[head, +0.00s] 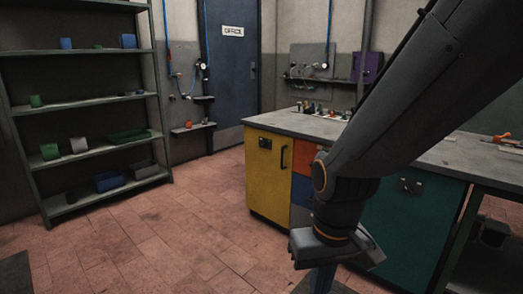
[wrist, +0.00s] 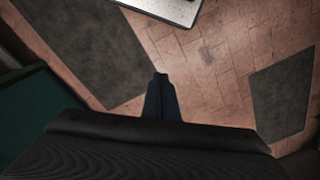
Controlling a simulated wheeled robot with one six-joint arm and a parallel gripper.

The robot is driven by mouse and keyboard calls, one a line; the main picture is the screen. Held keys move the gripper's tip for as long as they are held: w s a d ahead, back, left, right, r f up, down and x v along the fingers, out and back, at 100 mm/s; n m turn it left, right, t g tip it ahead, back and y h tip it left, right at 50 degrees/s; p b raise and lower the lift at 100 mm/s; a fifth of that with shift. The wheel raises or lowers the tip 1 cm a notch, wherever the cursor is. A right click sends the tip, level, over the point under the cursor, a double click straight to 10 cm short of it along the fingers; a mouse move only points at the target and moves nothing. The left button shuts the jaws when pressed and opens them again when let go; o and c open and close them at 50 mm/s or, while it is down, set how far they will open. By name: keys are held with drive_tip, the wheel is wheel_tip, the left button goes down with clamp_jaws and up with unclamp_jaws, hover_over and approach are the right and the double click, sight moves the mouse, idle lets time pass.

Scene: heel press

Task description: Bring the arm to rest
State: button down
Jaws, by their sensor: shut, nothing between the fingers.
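My gripper (head: 322,280) hangs low in front of the workbench in the head view, pointing down, with its tips cut off by the lower edge. In the wrist view my gripper (wrist: 160,80) shows as two dark fingers pressed together, with nothing between them, above the tiled floor. My arm comes down from the upper right of the head view and hides part of the bench.
The workbench (head: 340,130) has a yellow cabinet (head: 266,180) and a teal cabinet (head: 405,225). A shelf rack (head: 85,103) with small bins stands at left. A dark blue door (head: 232,80) is behind. The tiled floor (head: 170,235) at left is mostly clear. Dark mats (wrist: 85,45) lie below.

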drive_tip(key=s+d+r+m+p, duration=0.2)
drive_tip(key=d+r+p, duration=0.6)
drive_tip(key=r+p, duration=0.2)
drive_tip(key=shift+d+h+p, duration=0.3)
drive_tip(key=shift+p, duration=0.3)
drive_tip(key=c, duration=2.5)
unclamp_jaws()
drive_tip(key=shift+s, duration=0.1)
